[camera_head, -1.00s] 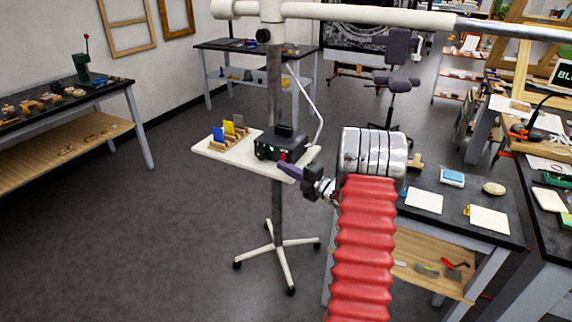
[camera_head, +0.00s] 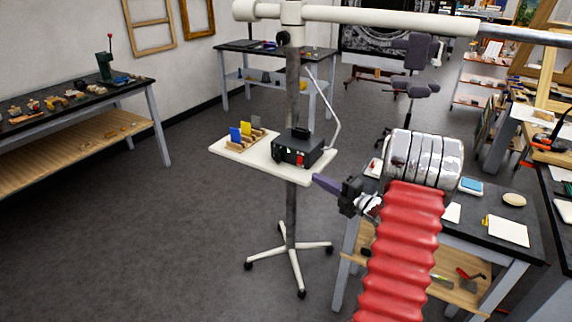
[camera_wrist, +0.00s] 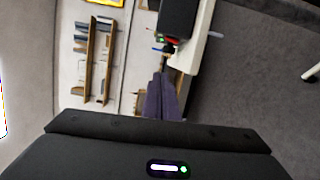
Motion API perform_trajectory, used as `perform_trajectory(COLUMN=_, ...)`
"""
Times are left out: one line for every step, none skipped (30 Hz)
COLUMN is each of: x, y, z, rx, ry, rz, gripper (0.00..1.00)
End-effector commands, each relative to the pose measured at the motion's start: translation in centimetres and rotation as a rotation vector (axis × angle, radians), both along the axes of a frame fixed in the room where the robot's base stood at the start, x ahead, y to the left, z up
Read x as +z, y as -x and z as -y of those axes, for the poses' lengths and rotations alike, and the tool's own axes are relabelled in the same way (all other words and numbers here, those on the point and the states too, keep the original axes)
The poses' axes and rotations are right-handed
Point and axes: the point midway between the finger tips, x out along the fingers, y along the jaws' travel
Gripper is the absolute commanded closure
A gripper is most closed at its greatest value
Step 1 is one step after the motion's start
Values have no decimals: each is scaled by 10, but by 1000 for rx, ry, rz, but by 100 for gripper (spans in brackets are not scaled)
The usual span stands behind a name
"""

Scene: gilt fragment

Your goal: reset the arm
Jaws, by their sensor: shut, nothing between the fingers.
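My gripper (camera_head: 328,186) is at the end of my red-sleeved arm, in the lower right middle of the head view. Its purple fingers are shut with nothing between them, and they point left, close to the right edge of a small white stand tray (camera_head: 228,150). In the wrist view the closed purple fingers (camera_wrist: 161,97) show in the middle. A black box (camera_head: 297,150) with a red knob and a green light sits on the tray. It also shows above the fingers in the wrist view (camera_wrist: 177,20).
A white boom (camera_head: 380,20) on a wheeled stand crosses the top. A wooden rack (camera_head: 247,134) with coloured cards is on the tray. A dark bench (camera_head: 495,204) with white sheets stands right, behind my arm. Another bench (camera_head: 75,105) is at the left. The floor at left front is clear.

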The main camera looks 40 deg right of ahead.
Motion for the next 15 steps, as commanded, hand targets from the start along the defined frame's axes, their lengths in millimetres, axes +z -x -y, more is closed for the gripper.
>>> perform_trajectory(x=0, y=0, z=0, rx=0, ry=0, rz=0, gripper=100)
perform_trajectory(x=0, y=0, z=0, rx=0, ry=0, rz=0, gripper=100)
perform_trajectory(x=0, y=0, z=0, rx=0, ry=0, rz=0, gripper=100)
perform_trajectory(x=0, y=0, z=0, rx=0, ry=0, rz=0, gripper=100)
perform_trajectory(x=0, y=0, z=0, rx=0, ry=0, rz=0, gripper=100)
perform_trajectory(x=0, y=0, z=0, rx=0, ry=-2, rz=0, gripper=100)
perform_trajectory(x=0, y=0, z=0, rx=0, ry=-6, rz=-1, gripper=100)
perform_trajectory(x=0, y=0, z=0, rx=0, ry=-12, rz=-2, gripper=100)
perform_trajectory(x=-1, y=0, z=1, rx=-3, ry=-23, rz=-9, gripper=100)
perform_trajectory(x=-4, y=-1, z=2, rx=-8, ry=-36, rz=-22, gripper=100)
perform_trajectory(x=-8, y=-1, z=4, rx=-17, ry=-47, rz=-39, gripper=100)
perform_trajectory(x=-13, y=-2, z=8, rx=-34, ry=-67, rz=-64, gripper=100)
perform_trajectory(x=-18, y=-2, z=12, rx=-53, ry=-81, rz=-83, gripper=100)
perform_trajectory(x=-23, y=-2, z=17, rx=-74, ry=-101, rz=-105, gripper=100)
perform_trajectory(x=-32, y=-2, z=25, rx=-110, ry=-129, rz=-139, gripper=100)
